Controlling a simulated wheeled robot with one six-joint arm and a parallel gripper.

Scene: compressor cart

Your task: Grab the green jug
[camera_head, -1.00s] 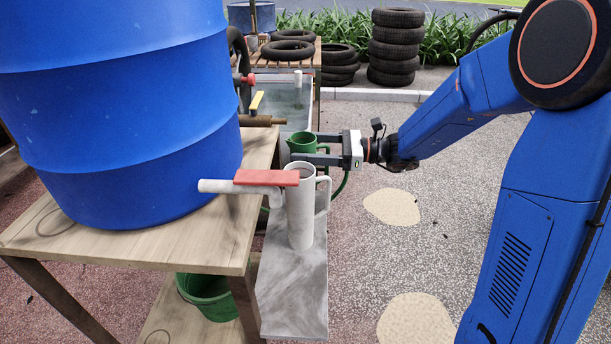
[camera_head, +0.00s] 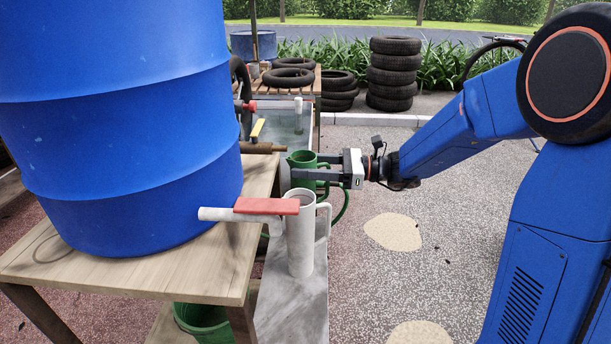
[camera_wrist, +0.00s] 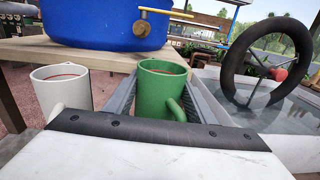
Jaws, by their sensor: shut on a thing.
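The green jug (camera_head: 302,160) stands upright behind the white jug in the head view. My gripper (camera_head: 308,174) reaches in from the right with its fingers on both sides of the green jug, shut on it. In the wrist view the green jug (camera_wrist: 161,92) sits between the two fingers, its handle toward the camera and right. The nearer finger hides part of the jug's body in the head view. Its base is hidden, so I cannot tell whether it touches the grey bench.
A white jug (camera_head: 300,240) stands on the grey bench (camera_head: 290,315) just in front, under a red-handled tap (camera_head: 266,206). A blue barrel (camera_head: 120,120) sits on a wooden table (camera_head: 205,275) at left. A green bucket (camera_head: 203,322) is below. Open paving lies at right.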

